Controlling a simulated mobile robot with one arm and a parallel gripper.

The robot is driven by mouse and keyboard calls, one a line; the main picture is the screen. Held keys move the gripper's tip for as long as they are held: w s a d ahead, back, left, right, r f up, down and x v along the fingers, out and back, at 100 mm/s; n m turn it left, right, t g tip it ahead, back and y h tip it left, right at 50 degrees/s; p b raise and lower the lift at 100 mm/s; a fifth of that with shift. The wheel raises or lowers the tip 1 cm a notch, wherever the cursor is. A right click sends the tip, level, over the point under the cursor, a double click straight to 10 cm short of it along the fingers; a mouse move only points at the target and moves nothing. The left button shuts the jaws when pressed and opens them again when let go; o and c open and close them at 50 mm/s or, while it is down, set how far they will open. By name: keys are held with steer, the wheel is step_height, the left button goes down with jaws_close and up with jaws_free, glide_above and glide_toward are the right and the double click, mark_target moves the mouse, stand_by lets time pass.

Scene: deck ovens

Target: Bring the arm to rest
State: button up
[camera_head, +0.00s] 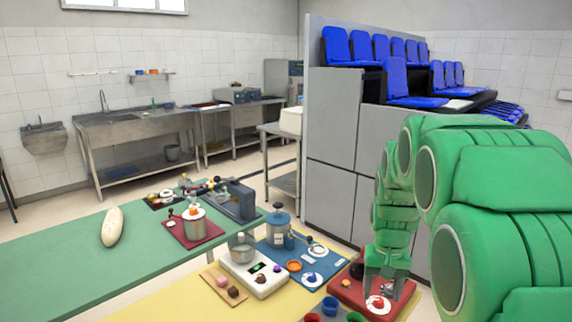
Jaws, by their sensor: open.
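My green arm fills the right side of the head view, bent down so that its wrist hangs over the counter. My gripper (380,284) points downward above a red board (345,287) at the right end of the counter. Its jaws are open. A small white round piece with a red top (376,303) lies just below the fingertips. I cannot tell whether the fingers touch it.
A white scale (254,279), a blue board (318,265), a metal pot (195,224) and a pale loaf (112,227) are on the green and yellow counter. Grey cabinets (330,190) with blue seats (338,46) stand behind. The green surface's left part is largely clear.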

steer(key=s+a+r, duration=0.1)
steer(key=s+a, duration=0.1)
steer(key=s, duration=0.8)
steer(key=s+a+r+n, duration=0.1)
steer(key=s+a, duration=0.2)
steer(key=s, duration=0.8)
steer(key=s+a+r+n+g, duration=0.1)
steer(key=s+a+r, duration=0.1)
steer(key=s, duration=0.8)
steer(key=shift+s+a, duration=0.2)
steer(key=shift+s, duration=0.05)
steer(key=shift+w, duration=0.1)
stand_by(0.5)
